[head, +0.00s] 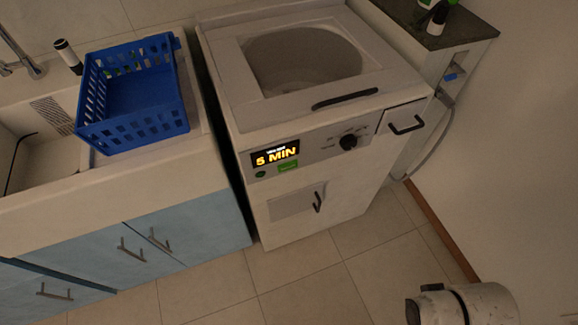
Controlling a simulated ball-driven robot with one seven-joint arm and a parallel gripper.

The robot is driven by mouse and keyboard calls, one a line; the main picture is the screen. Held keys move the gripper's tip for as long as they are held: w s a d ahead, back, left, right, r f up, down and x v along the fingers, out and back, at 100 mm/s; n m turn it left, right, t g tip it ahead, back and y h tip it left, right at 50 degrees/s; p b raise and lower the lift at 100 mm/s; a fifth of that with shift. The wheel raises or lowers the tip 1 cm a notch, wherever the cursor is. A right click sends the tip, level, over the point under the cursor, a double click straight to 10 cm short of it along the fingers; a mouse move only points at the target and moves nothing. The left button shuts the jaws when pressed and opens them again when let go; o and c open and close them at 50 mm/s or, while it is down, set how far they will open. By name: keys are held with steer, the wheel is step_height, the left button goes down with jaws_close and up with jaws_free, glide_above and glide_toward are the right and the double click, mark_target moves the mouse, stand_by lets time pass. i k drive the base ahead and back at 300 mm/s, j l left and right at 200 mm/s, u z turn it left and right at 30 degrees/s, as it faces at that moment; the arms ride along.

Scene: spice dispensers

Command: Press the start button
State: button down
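A white top-loading washing machine (225,62) stands in the middle of the head view. Its front panel has a lit display (275,153) reading "5 MIN" in yellow. A black knob (348,142) is to the right on the panel. A part of my arm shows at the lower right, apart from the machine; my gripper does not show.
A blue basket (136,133) stands on the counter at left, beside a sink. Blue cabinets (190,230) with handles are below. A dark-topped stand (440,35) and a wall are at right. The tiled floor (310,285) before the machine is clear.

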mark_target(289, 165)
steer(key=i+j+u, duration=0.1)
steer(key=j, duration=0.3)
steer(key=j+u, duration=0.1)
steer(key=j, duration=0.25)
steer(key=i+j, duration=0.15)
steer(key=j, duration=0.2)
steer(key=i+j+u, duration=0.15)
steer(key=j, duration=0.25)
steer(key=i+j+u, duration=0.1)
steer(key=j, duration=0.25)
